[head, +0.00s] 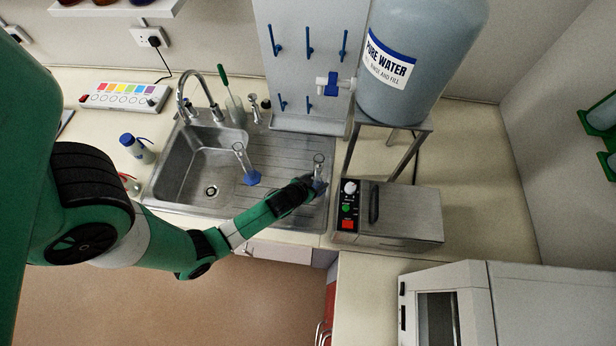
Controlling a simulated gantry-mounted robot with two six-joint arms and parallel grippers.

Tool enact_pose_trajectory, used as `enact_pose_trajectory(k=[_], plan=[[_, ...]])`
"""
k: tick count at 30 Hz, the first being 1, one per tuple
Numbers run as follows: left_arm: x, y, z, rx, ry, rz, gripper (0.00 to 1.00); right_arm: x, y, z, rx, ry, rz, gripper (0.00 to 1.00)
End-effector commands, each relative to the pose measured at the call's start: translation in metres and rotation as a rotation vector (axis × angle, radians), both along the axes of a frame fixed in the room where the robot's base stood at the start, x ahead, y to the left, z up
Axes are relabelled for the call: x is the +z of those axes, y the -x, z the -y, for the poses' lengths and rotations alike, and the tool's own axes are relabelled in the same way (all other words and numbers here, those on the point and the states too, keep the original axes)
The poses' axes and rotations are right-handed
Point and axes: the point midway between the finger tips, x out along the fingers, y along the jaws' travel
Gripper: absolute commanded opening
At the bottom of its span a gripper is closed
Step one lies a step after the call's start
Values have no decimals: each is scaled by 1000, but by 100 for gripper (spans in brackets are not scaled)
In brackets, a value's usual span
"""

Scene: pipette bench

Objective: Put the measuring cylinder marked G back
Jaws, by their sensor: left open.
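A clear measuring cylinder (318,163) stands on the right of the sink's drainboard (283,160), its lower part hidden by my left gripper (314,184). My left gripper is open at this cylinder; I cannot tell whether its fingers are around it or beside it. A second clear cylinder with a blue foot (250,178) is at the left end of the drainboard, by the basin, and looks tilted. No letter G is readable on either cylinder. My right gripper is not in view.
A pale board with blue pegs (308,42) stands behind the drainboard. A pure water tank (415,60) with a tap sits on a metal stand (349,155) at right. A metal box with controls (400,212) is close right of the gripper. The tap (184,88) arches over the basin.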

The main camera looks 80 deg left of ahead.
Motion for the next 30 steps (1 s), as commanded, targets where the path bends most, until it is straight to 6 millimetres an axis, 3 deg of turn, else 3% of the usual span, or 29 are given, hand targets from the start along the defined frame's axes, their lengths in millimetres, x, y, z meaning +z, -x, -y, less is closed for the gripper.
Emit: enact_pose_trajectory(k=[6,12,30], plan=[[38,32,26,-3,1,1,67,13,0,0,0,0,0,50],[59,52,41,-3,-1,1,67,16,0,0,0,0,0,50],[63,56,44,-1,0,1,67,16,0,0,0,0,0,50]])
